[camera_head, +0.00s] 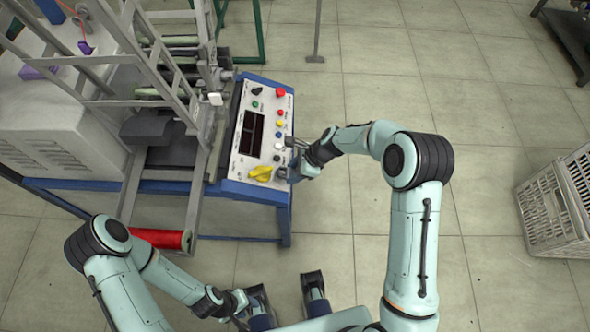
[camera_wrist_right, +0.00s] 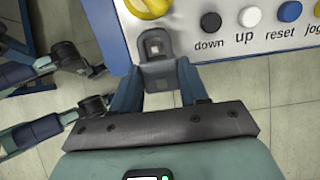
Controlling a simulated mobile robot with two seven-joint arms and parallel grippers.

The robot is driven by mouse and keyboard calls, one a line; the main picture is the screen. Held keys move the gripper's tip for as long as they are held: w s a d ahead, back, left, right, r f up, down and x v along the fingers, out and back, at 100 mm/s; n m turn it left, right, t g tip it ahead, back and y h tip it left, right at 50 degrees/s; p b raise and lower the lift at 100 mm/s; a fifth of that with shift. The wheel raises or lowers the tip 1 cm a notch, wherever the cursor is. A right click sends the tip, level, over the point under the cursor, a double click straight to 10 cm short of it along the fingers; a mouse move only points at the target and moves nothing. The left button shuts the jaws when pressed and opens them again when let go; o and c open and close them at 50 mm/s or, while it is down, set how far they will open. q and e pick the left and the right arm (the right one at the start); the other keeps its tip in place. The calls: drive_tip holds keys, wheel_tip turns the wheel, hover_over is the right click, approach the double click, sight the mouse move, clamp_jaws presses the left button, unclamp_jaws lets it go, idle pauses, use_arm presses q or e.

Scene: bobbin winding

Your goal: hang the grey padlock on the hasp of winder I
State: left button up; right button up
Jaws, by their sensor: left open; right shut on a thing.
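My right gripper (camera_head: 291,168) is at the right edge of the white control panel of the blue-framed winder (camera_head: 263,205). In the right wrist view its fingers (camera_wrist_right: 158,82) are shut on the grey padlock (camera_wrist_right: 157,77), beside the panel's blue edge. My left gripper (camera_head: 240,301) is open and empty, low in the head view, away from the panel.
A yellow knob (camera_head: 260,173) and several buttons sit close to the right gripper; the wrist view shows labels down, up and reset. A red spool (camera_head: 162,239) is at the winder's front. A grey crate (camera_head: 545,215) stands far right. Floor between is clear.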

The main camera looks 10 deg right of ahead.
use_arm(q)
drive_tip(key=shift+f, duration=0.25)
use_arm(e)
drive_tip(key=shift+a+f, duration=0.2)
drive_tip(key=shift+f, duration=0.3)
use_arm(q)
drive_tip(key=shift+s, duration=0.1)
use_arm(e)
drive_tip(key=shift+s+d+f, duration=0.1)
drive_tip(key=shift+d+f, duration=0.15)
drive_tip(key=shift+d, duration=0.25)
idle(0.3)
drive_tip(key=o, duration=1.3)
drive_tip(key=shift+c, duration=0.2)
drive_tip(key=shift+a, duration=0.1)
use_arm(q)
drive_tip(key=shift+w+r+p, duration=0.2)
drive_tip(key=shift+r+p, duration=0.15)
drive_tip(key=shift+r, duration=0.15)
drive_tip(key=shift+w+r+p, duration=0.2)
drive_tip(key=shift+r+p, duration=0.15)
drive_tip(key=shift+r, duration=0.15)
use_arm(e)
drive_tip(key=v, duration=1.3)
drive_tip(key=shift+r, duration=0.2)
